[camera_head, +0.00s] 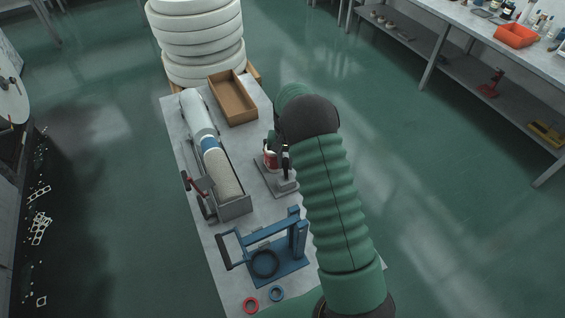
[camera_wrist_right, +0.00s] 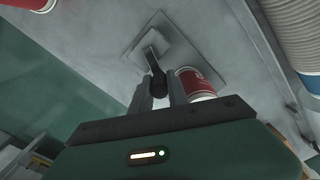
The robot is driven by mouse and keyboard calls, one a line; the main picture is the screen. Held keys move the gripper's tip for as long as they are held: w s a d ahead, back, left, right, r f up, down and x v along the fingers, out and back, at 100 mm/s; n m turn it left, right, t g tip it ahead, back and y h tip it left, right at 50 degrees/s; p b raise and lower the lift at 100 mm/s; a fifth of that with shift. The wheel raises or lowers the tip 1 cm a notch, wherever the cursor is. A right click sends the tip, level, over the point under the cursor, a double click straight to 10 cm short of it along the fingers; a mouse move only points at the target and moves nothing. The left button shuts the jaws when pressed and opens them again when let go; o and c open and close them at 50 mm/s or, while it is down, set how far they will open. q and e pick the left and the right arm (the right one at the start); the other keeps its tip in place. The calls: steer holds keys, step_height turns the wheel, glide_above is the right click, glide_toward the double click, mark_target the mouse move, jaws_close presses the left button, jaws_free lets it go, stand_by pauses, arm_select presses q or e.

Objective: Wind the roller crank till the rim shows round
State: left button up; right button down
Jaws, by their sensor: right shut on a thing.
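The roller crank (camera_wrist_right: 156,82) has a dark knob on a metal arm, rising from a grey base plate (camera_wrist_right: 128,55). My right gripper (camera_wrist_right: 160,92) is shut on the crank knob, one finger on each side. A red cup (camera_wrist_right: 193,79) with a pale rim stands just right of the fingers; how round its rim is, I cannot tell. In the head view the red and white cup (camera_head: 270,158) sits at the small forming stand (camera_head: 287,186), partly hidden by my right arm. My left gripper is not in view.
A trough (camera_head: 236,206) with a long cup stack (camera_head: 222,172) runs left of the stand. A blue lever press (camera_head: 278,270) and red (camera_head: 251,305) and blue (camera_head: 277,293) rings lie near the front. An open brown tray (camera_head: 232,98) is at the back.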

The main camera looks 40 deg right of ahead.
steer(key=m, duration=0.3)
steer(key=shift+s+d, duration=0.35)
steer(key=m, duration=0.1)
steer(key=s+m, duration=0.1)
steer(key=m, duration=0.1)
steer(key=shift+d+p, duration=0.3)
steer(key=shift+p, duration=0.1)
steer(key=m, duration=0.2)
steer(key=s+m, duration=0.1)
steer(key=m, duration=0.1)
steer(key=shift+s+d+r+p, duration=0.1)
steer(key=shift+s+p, duration=0.05)
steer(key=shift+p, duration=0.25)
steer(key=shift+s+m+p, duration=0.2)
steer(key=shift+s+m, duration=0.1)
steer(key=shift+m, duration=0.5)
steer(key=shift+s+m+p, duration=0.15)
steer(key=shift+s+m, duration=0.15)
steer(key=shift+m, duration=0.5)
steer(key=c, duration=1.3)
jaws_free()
